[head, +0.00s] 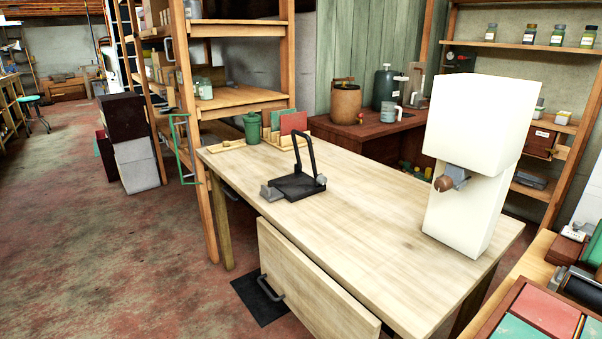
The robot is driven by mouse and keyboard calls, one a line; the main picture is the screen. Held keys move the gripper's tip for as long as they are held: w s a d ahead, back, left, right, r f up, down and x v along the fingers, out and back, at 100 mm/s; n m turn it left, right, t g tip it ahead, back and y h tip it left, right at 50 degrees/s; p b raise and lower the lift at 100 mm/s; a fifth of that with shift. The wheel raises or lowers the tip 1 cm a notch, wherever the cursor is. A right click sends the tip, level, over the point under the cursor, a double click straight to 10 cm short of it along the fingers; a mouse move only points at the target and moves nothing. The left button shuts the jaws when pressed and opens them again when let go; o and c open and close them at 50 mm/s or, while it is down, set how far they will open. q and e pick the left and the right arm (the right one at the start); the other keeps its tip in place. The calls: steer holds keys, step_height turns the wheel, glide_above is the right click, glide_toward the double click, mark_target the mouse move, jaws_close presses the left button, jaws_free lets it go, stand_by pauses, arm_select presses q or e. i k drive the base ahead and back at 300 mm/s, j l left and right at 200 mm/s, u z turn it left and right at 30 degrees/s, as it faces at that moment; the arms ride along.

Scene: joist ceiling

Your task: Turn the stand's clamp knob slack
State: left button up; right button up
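A small black stand (296,187) sits on the pale wooden table (370,240), left of its middle. It has a flat base and a thin open frame that rises at a slight tilt. A small grey knob (321,180) shows at the right side of its base, and I take it for the clamp knob. A grey block (271,192) sits at the left of the base. How tight the knob is cannot be seen. Neither of my grippers is in view.
A tall white two-block unit (468,210) stands at the table's right, with a brown ball-like knob (443,184) on a grey bracket. A green cup (251,128) and a wooden rack (235,146) are at the back left. A drawer front (305,285) stands below the table's front edge. The tabletop centre is clear.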

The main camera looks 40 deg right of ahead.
mark_target(322, 179)
steer(key=i+j+z, duration=0.15)
steer(key=i+z, duration=0.3)
steer(key=i+j+z, duration=0.3)
steer(key=i+z, duration=0.2)
steer(key=i+j+z, duration=0.15)
steer(key=z, duration=0.3)
steer(key=i+j+z, duration=0.1)
steer(key=j+z, duration=0.65)
steer(key=z, duration=0.15)
steer(key=i, duration=0.05)
